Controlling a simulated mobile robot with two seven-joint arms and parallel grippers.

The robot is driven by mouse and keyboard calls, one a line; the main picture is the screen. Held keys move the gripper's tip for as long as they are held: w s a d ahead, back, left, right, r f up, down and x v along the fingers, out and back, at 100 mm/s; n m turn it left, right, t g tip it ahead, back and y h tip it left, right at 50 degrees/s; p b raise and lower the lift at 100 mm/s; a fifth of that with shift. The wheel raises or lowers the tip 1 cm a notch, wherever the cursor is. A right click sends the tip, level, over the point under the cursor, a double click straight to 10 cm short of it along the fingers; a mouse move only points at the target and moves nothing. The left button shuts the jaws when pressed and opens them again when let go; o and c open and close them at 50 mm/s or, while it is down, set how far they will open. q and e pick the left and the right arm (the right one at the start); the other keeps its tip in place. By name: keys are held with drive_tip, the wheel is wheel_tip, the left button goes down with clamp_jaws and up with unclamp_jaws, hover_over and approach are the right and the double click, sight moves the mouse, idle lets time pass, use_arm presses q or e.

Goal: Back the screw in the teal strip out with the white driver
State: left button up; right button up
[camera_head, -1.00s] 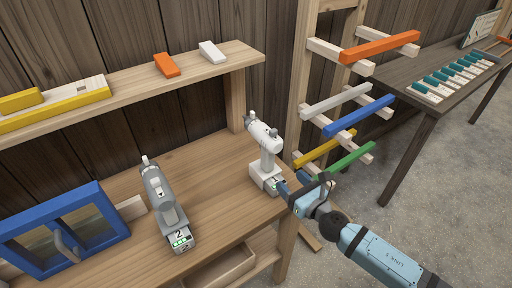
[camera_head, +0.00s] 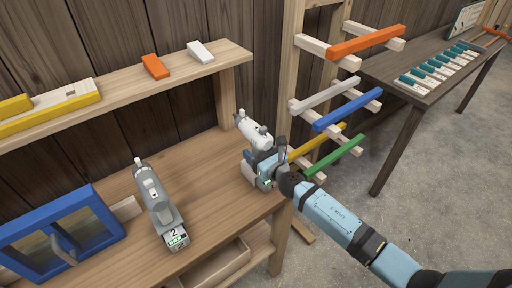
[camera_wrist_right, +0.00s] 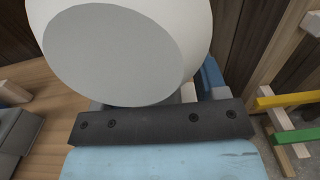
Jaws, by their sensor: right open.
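The white driver (camera_head: 253,132) stands upright on the workbench's right end, with its white body and grey tip at the top. In the right wrist view its rounded white-and-grey end (camera_wrist_right: 125,55) fills the top and hides most of the fingers. My right gripper (camera_head: 257,161) is open at the driver's handle, with its fingers around or beside it; I cannot tell which, nor whether they touch. Teal pieces (camera_head: 440,68) lie in a row on pale strips on the dark table at the right. No screw can be made out. My left gripper is not in view.
A grey driver marked 2 (camera_head: 158,207) stands on the workbench (camera_head: 205,180), left of the white one. A blue frame (camera_head: 65,235) is at the far left. A shelf (camera_head: 120,92) runs above. Coloured bars, including a green bar (camera_head: 335,158), stick out on wall pegs beside my right arm.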

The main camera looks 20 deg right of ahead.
drive_tip(key=shift+w+a, duration=0.2)
drive_tip(key=shift+w, duration=0.2)
drive_tip(key=shift+c, duration=0.2)
clamp_jaws()
drive_tip(key=shift+r, duration=0.1)
